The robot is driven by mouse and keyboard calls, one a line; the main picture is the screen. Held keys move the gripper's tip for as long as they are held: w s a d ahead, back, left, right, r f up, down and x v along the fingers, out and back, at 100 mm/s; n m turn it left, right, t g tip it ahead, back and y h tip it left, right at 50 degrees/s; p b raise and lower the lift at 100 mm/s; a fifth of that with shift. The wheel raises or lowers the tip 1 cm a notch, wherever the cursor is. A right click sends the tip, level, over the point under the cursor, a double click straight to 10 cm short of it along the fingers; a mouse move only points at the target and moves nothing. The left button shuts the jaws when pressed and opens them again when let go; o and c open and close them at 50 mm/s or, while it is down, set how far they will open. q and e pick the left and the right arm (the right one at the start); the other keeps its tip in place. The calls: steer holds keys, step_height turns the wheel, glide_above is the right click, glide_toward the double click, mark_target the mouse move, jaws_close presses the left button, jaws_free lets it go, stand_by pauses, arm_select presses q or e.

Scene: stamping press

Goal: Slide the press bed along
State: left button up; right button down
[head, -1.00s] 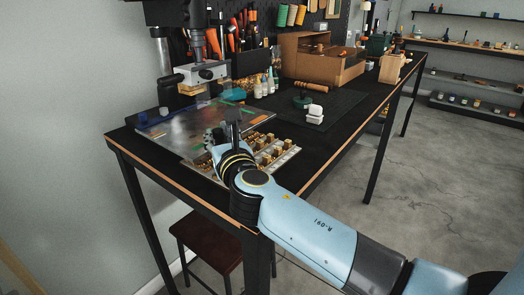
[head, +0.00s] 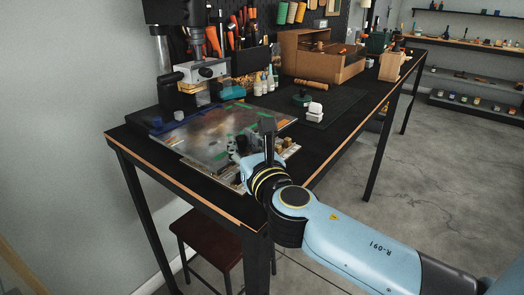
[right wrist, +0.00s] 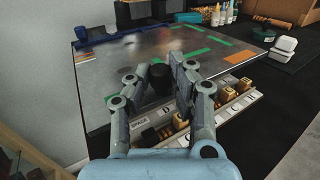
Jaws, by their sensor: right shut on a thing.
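The press bed (head: 205,128) is a flat grey metal plate with green tape marks and a blue strip along its back left edge. It lies on the black table, in front of the press (head: 195,72). In the right wrist view the bed (right wrist: 130,58) reaches in front of and past my fingers. My right gripper (head: 238,146) is at the bed's front right edge. In the right wrist view its fingers (right wrist: 158,88) are around a black round knob (right wrist: 158,76) and shut on it. My left gripper is in neither view.
White containers (head: 314,111) stand on the dark mat to the right. Small bottles (head: 265,82) stand behind. The table's front edge (head: 185,198) is close.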

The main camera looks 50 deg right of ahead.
steer(key=shift+s+d+f, duration=0.1)
steer(key=shift+s, duration=1.1)
steer(key=shift+s+d+f, duration=0.1)
steer(key=shift+s, duration=1.05)
steer(key=c, duration=1.1)
jaws_free()
steer(key=shift+w+a, duration=0.1)
steer(key=shift+a, duration=0.05)
steer(key=v, duration=1.2)
steer(key=shift+r, duration=0.2)
